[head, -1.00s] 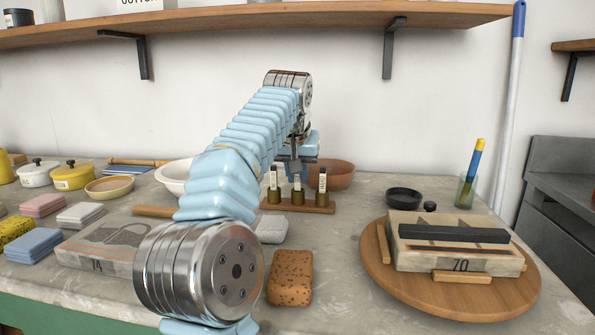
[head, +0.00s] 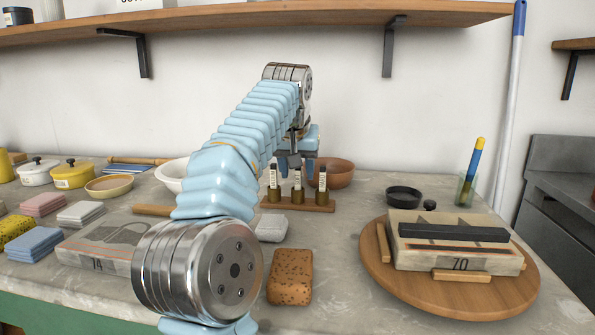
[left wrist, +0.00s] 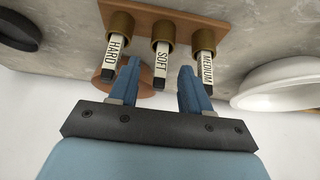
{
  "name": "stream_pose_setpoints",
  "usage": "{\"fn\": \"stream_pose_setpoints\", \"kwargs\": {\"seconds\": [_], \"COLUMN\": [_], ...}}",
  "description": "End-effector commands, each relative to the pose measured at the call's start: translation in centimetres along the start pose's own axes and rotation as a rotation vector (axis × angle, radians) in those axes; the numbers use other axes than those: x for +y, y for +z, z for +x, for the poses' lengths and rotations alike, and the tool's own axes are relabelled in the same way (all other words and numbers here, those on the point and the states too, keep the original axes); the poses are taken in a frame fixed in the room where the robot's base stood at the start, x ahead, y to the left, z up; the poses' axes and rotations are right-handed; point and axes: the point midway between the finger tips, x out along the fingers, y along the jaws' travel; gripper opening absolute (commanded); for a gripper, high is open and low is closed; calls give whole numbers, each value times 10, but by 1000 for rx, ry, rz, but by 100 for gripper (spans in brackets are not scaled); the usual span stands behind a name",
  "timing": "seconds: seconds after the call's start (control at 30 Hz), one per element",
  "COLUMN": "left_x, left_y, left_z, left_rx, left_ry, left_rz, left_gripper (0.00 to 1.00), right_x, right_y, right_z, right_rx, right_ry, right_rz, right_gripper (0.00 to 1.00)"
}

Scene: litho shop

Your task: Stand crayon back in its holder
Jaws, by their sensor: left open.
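The wooden holder (head: 300,206) with three brass cups stands on the counter. Three labelled crayons stand in its cups: the HARD crayon (left wrist: 114,48), the SOFT crayon (left wrist: 161,62) in the middle cup, and the MEDIUM crayon (left wrist: 206,62). They also show upright in the head view, with the middle one (head: 297,181) below my left gripper (head: 296,168). My left gripper is open. In the left wrist view its blue fingers (left wrist: 160,68) are on either side of the SOFT crayon's upper end, with gaps visible. My right gripper is out of view.
A brown bowl (head: 338,173) stands behind the holder and a white bowl (head: 172,176) to its left. A brown sponge (head: 290,277) and a grey block (head: 271,229) lie in front. A wooden turntable (head: 450,300) bearing a stone is at right.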

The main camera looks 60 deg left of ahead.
Motion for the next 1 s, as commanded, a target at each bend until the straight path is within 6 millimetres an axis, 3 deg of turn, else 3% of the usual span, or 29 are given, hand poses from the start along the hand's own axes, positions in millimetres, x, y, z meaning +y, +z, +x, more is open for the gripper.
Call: {"fn": "stream_pose_setpoints", "kwargs": {"seconds": [0.3,0.5,0.67,1.0], "left_x": [0,0,0,0], "left_y": [-3,-2,0,0], "left_z": [-81,-114,-124,-124], "left_rx": [4,1,0,0], "left_ry": [3,1,0,0], "left_rz": [0,1,-1,-1], "left_gripper": [48,48,48,48], "right_x": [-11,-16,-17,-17], "right_y": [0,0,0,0], "right_z": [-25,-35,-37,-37], "right_rx": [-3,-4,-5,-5], "right_ry": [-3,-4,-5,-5], "right_rz": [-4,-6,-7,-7], "right_gripper": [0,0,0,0]}}
